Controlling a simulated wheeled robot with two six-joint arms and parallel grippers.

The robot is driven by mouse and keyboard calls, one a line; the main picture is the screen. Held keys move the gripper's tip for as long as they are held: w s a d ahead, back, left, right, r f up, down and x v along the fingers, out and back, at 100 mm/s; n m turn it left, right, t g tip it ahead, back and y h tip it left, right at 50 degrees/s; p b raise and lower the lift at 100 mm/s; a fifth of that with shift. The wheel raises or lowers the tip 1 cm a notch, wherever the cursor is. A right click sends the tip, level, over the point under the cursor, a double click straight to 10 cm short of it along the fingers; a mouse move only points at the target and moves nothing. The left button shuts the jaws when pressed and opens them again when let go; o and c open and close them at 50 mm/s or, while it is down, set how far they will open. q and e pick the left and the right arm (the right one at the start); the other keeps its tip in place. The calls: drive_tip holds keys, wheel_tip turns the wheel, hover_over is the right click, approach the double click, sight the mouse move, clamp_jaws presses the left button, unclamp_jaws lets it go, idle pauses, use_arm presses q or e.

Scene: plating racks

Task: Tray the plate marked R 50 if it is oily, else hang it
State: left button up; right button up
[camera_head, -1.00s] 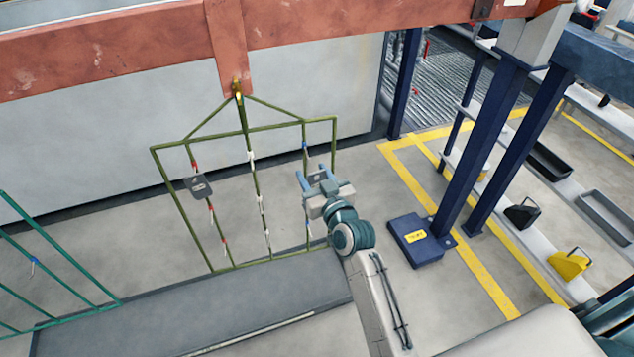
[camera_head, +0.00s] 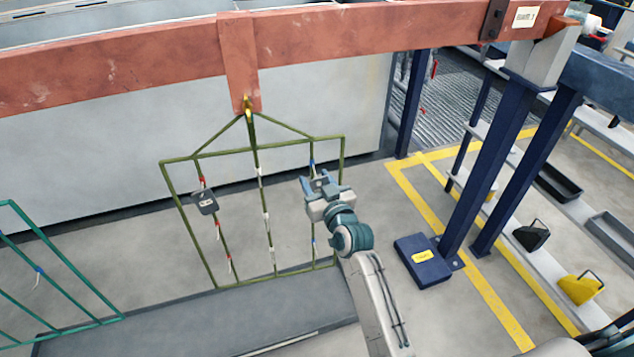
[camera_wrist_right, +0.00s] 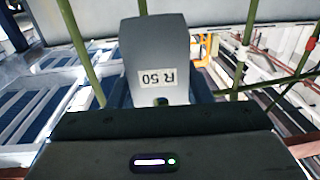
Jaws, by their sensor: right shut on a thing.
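My right gripper (camera_head: 321,186) is shut on a small grey plate (camera_wrist_right: 158,55). In the right wrist view its label reads R 50, upside down, with a dark hole near the jaws. The face shown looks plain grey, with no clear oil on it; its other side is hidden. The olive-green rack (camera_head: 190,240) hangs from the red beam, with several hooks on its bars. In the head view the gripper and plate overlap the rack's right part, near a blue-marked hook; I cannot tell whether they touch. My left gripper is out of view.
Another grey plate (camera_head: 206,201) hangs on the rack's left bar. A teal rack (camera_head: 60,270) stands at the left. Black (camera_head: 558,182) and grey (camera_head: 612,236) trays, a black bin (camera_head: 531,235) and a yellow bin (camera_head: 580,288) are at the right beyond blue posts (camera_head: 480,170).

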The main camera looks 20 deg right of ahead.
sight(313, 176)
drive_tip(key=shift+w, duration=0.15)
drive_tip(key=shift+w, duration=0.15)
idle(0.4)
drive_tip(key=shift+w+d, duration=0.1)
drive_tip(key=shift+w, duration=0.6)
drive_tip(key=shift+w+f, duration=0.15)
drive_tip(key=shift+w+f+b, duration=0.25)
drive_tip(key=shift+w+b, duration=0.15)
drive_tip(key=shift+b, duration=0.1)
drive_tip(key=shift+w+f+b, duration=0.2)
drive_tip(key=shift+f+b, duration=0.05)
drive_tip(key=shift+b, duration=0.05)
idle(0.4)
